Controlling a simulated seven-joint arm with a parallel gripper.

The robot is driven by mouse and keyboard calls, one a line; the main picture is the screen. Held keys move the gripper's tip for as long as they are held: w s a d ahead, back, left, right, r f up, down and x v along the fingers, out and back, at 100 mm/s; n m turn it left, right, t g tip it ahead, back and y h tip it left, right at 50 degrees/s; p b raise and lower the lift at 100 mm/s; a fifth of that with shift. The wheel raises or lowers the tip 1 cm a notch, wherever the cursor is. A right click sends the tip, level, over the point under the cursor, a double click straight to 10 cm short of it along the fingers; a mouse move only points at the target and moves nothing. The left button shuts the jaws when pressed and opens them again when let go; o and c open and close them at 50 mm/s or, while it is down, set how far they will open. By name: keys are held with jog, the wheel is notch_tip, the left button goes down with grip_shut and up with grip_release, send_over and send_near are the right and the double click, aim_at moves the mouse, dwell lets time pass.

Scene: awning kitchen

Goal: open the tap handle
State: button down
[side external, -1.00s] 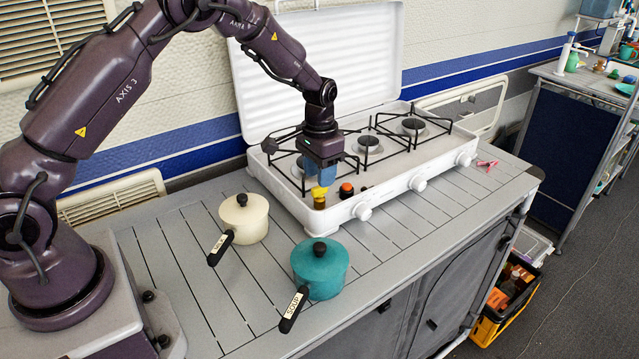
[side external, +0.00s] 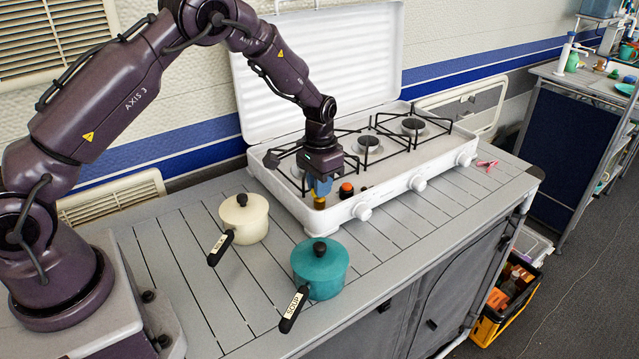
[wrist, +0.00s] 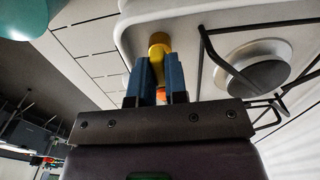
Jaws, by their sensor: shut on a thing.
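The tap handle (side external: 319,203) is yellow and stands at the near left corner of the white gas stove (side external: 398,196). My gripper (side external: 321,187) points down at it with blue fingers, which hide its upper part in the side view. In the wrist view the yellow handle (wrist: 159,44) shows at the tips of the two blue fingers, partly between them. My gripper (wrist: 157,72) is shut on it. How far the handle is turned cannot be made out.
A red-orange knob (side external: 346,190) sits just right of my gripper. White stove knobs (side external: 362,211) line the front edge. A cream pot (side external: 244,220) and a teal pot (side external: 321,268) stand on the slatted counter. Black pan supports (side external: 372,143) and the raised lid (side external: 318,62) are behind.

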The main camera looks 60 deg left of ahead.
jog(key=shift+n, duration=0.3)
jog(key=n, duration=1.3)
jog(key=shift+n, duration=2.1)
jog(key=c, duration=1.1)
grip_release()
jog(key=shift+c, duration=0.2)
jog(key=shift+r, duration=0.1)
